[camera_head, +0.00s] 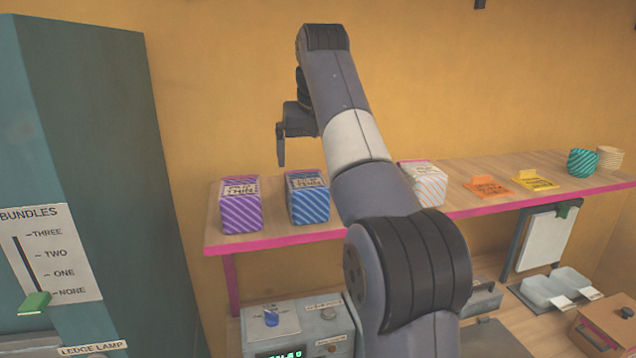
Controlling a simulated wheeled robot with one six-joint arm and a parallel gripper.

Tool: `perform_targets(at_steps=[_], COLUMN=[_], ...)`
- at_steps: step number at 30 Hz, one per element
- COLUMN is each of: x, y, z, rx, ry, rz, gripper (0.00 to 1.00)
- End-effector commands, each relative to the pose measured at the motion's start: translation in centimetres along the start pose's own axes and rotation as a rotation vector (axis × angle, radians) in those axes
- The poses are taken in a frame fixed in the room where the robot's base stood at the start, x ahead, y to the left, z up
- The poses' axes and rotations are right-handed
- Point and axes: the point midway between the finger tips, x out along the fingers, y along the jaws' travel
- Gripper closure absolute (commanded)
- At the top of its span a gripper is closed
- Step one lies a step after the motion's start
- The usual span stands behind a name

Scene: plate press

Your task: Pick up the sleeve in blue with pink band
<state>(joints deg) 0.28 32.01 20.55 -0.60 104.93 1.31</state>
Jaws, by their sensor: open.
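A blue striped sleeve (308,205) stands upright on the wooden shelf (270,232), with a label across its upper part. I cannot make out a pink band on it at this size. A purple striped sleeve (241,212) stands to its left, apart from it. My gripper (282,146) is open, above and slightly left of the blue sleeve, and touches nothing. One finger shows clearly, pointing down; the other is hidden.
Orange (487,187) and yellow (537,181) flat pieces lie farther right, then a teal cup (582,164) and a pale cup (610,158). A teal cabinet (110,150) stands at left. A control box (298,325) sits below the pink-edged shelf.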

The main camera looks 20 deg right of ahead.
Motion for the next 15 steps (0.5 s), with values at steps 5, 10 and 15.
perform_targets(at_steps=[5,10,15], x=[2.0,4.6,5.8], y=[0.0,0.0,-0.1], z=[0.0,-0.1,-0.2], rx=[0.0,0.001,0.001], ry=[-0.003,-0.002,-0.001], rz=[0.0,0.001,0.001], gripper=[0.02,0.02,0.02])
